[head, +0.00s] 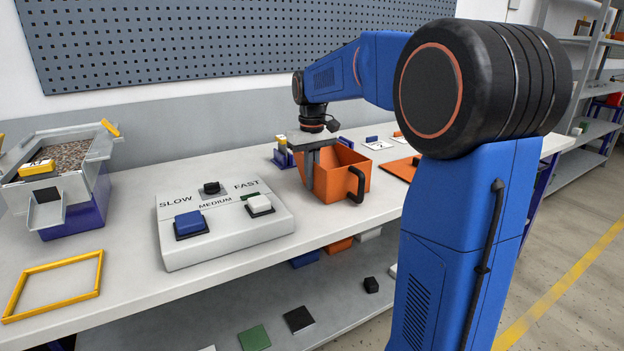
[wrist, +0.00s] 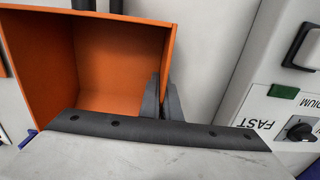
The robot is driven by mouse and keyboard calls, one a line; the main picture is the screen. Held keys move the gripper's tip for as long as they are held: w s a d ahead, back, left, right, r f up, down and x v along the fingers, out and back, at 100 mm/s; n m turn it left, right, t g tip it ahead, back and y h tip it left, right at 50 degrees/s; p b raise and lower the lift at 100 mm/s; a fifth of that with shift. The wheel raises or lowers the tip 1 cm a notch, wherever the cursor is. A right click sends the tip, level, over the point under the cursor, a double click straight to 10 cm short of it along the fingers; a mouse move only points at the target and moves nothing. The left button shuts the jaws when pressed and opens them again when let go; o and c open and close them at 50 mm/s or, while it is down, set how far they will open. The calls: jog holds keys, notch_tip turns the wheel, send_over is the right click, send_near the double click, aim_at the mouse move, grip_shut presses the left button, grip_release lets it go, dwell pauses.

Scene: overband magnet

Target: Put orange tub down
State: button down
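The orange tub (head: 335,180) is upright over the right part of the white bench, close to its front edge. It is open-topped, with a black handle (head: 356,184) facing the front. My gripper (head: 309,172) is at its left wall, pointing down. In the wrist view the tub (wrist: 105,75) looks empty. There my gripper's fingers (wrist: 162,98) pinch the wall, one inside and one outside. I cannot tell whether the tub's base touches the bench.
A control box (head: 225,225) with SLOW, MEDIUM and FAST labels stands left of the tub. An orange mat (head: 398,168) lies to the right and white cards (head: 377,145) behind it. A yellow frame (head: 55,285) and a granule-filled bin (head: 75,215) are far left.

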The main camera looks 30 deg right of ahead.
jog(key=shift+f, duration=0.1)
jog(key=c, duration=2)
grip_release()
notch_tip(320, 180, up, 12)
jog(key=shift+r, duration=0.15)
jog(key=s+a+f+t, duration=0.1)
jog(key=s+a+f, duration=0.2)
jog(key=s, duration=0.5)
jog(key=s+a+f+t, duration=0.1)
jog(key=s+a+f, duration=0.15)
jog(key=s, duration=0.55)
jog(key=s+a+f+t, duration=0.2)
jog(key=s+a+f, duration=0.1)
jog(key=s+f, duration=1.2)
jog(key=shift+s+t, duration=0.3)
jog(key=shift+t, duration=0.1)
